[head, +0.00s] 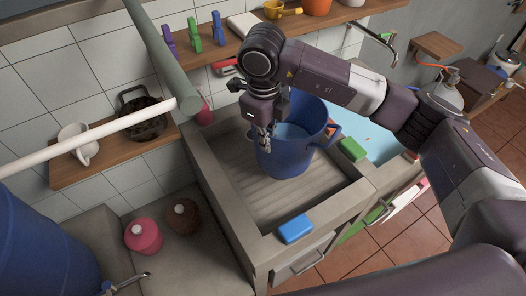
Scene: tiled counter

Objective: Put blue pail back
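The blue pail (285,160) stands over the ribbed grey drainboard of the sink counter (245,200) in the head view. It has an open top and a loop handle on its right side. I cannot tell whether its base touches the drainboard. My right gripper (265,143) points down at the pail's left rim, its fingers overlapping the pail's left side. The fingers are small and dark, so whether they are closed on the rim or handle is unclear. My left gripper is out of view.
A blue sponge (295,229) lies on the counter's front edge and a green sponge (353,149) right of the pail. Pink (143,236) and brown jars stand lower left. A large blue barrel (35,245) fills the left corner.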

